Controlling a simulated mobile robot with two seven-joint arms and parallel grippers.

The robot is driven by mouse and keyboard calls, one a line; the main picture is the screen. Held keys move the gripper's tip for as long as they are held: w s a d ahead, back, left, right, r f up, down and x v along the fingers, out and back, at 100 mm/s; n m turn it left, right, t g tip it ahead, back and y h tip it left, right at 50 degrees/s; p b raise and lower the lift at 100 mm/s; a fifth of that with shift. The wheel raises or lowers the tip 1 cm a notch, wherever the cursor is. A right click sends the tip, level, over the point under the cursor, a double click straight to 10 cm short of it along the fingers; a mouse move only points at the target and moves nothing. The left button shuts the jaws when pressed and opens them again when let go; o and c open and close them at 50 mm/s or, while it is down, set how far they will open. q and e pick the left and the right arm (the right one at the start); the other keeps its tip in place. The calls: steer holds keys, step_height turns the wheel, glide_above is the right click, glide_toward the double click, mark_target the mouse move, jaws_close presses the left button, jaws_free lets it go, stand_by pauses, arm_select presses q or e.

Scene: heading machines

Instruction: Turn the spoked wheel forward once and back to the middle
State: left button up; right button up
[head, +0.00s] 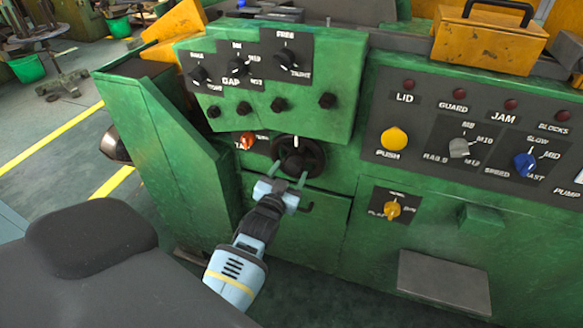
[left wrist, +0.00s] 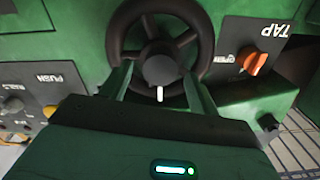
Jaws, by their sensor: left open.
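The spoked wheel (head: 312,157) is a small black handwheel on the front of the green machine, with a white mark at its top. In the left wrist view the wheel (left wrist: 203,45) fills the upper middle, with its dark hub and white mark towards me. My left gripper (head: 289,171) is open just below and in front of the wheel's hub. In the left wrist view its two fingers (left wrist: 160,82) stand apart on either side of the hub, near the lower rim. I cannot tell whether they touch the wheel. My right gripper is not in view.
An orange tap knob (head: 246,140) sits just left of the wheel. A green panel with gap knobs (head: 240,107) juts out above it. A yellow push button (head: 394,139) and more knobs are to the right. A dark seat-like pad (head: 92,235) is at lower left.

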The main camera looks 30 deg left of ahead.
arm_select(q)
steer(key=v, duration=0.4)
steer(key=shift+s, duration=0.35)
steer(key=shift+d, duration=0.1)
